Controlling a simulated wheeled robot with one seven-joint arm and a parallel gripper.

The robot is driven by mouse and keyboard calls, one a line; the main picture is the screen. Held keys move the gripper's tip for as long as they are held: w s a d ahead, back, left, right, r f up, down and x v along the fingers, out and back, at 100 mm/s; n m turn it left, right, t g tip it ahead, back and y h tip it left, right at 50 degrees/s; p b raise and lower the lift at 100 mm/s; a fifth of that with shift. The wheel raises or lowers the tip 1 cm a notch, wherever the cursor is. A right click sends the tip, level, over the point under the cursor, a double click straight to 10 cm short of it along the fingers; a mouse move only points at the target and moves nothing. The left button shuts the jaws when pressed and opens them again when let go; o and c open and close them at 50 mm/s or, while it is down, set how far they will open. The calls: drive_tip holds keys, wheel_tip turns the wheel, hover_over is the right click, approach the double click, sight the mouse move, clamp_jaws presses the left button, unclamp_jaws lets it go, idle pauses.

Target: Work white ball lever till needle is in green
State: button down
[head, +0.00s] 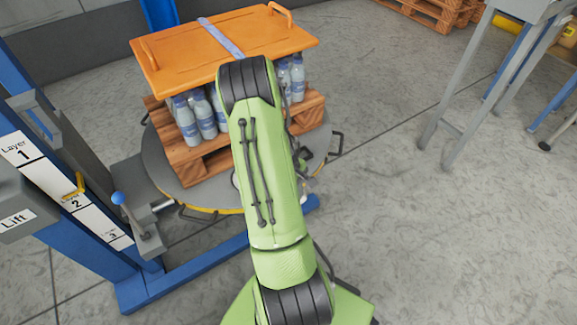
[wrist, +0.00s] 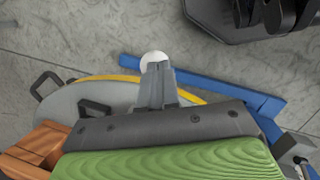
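The white ball (wrist: 154,59) shows in the wrist view at the tips of my gripper (wrist: 160,70). The grey fingers look close together and cover the ball's lower edge. I cannot tell whether they hold the ball or are only in front of it. The lever's rod is not clearly seen. In the head view my green arm reaches over the round turntable and hides my gripper and the white ball. No gauge, needle or green zone can be made out in either view.
A blue-ball lever (head: 118,198) stands on the lift column with layer labels (head: 60,190) at left. A wooden pallet (head: 205,165) of bottles under an orange board (head: 225,45) sits on the turntable (head: 160,165). A blue floor beam (wrist: 205,82) runs close by.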

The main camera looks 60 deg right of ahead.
drive_tip(key=shift+s+a+f+b, duration=0.15)
drive_tip(key=shift+s+f+b, duration=0.15)
drive_tip(key=shift+f, duration=0.4)
drive_tip(key=shift+a+f, duration=0.1)
drive_tip(key=shift+s+a, duration=0.1)
drive_tip(key=a+r+p, duration=0.3)
drive_tip(key=r+p, duration=0.3)
drive_tip(key=r, duration=0.7)
drive_tip(key=shift+s+a+r, duration=0.2)
drive_tip(key=shift+s+a, duration=0.1)
drive_tip(key=shift+a, duration=0.05)
idle(0.4)
